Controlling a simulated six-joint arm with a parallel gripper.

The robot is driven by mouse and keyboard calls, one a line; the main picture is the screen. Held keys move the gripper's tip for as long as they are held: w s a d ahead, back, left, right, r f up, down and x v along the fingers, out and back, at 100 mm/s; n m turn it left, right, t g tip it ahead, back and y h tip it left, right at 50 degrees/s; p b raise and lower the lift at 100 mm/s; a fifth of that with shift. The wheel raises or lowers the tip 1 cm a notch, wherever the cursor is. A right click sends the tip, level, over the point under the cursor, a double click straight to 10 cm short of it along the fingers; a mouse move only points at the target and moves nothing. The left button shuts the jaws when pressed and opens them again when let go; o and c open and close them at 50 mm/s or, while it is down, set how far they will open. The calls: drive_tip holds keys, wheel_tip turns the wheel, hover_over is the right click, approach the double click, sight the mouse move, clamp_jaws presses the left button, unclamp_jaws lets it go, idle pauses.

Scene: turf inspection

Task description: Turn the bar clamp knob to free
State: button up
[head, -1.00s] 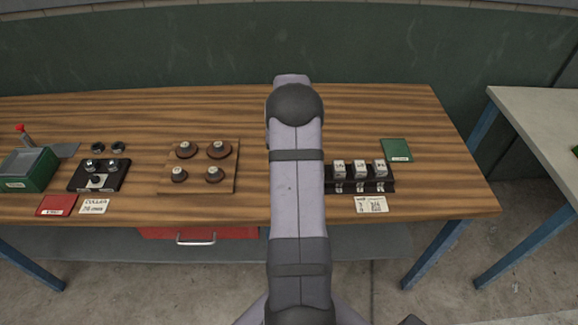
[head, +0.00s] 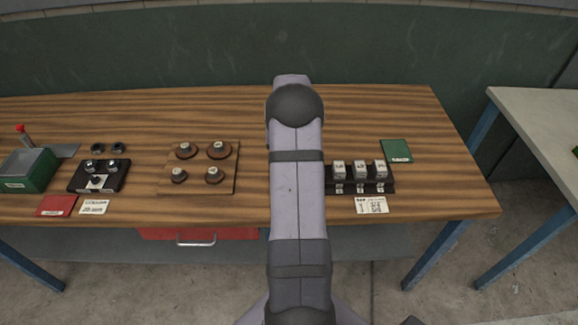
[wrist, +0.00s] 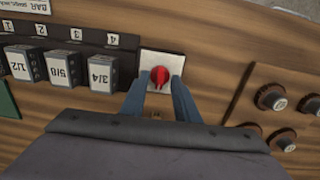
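The red knob (wrist: 160,77) sits on a pale square plate (wrist: 163,62) on the wooden bench in the wrist view. My gripper (wrist: 160,80) has two blue fingers reaching over the plate, one on each side of the knob. The fingers stand apart, and a gap seems to show between each finger and the knob. The knob's marking, if any, is too small to read. In the head view, my arm hides the knob and my gripper.
A black rack of labelled blocks (wrist: 58,68) stands left of the knob in the wrist view; the head view shows it too (head: 360,178). A wooden board with round brown pieces (wrist: 283,110) lies to the right. A green card (head: 397,150) lies behind the rack.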

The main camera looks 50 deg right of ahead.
drive_tip(key=shift+r+b, duration=1.05)
drive_tip(key=shift+r, duration=2.55)
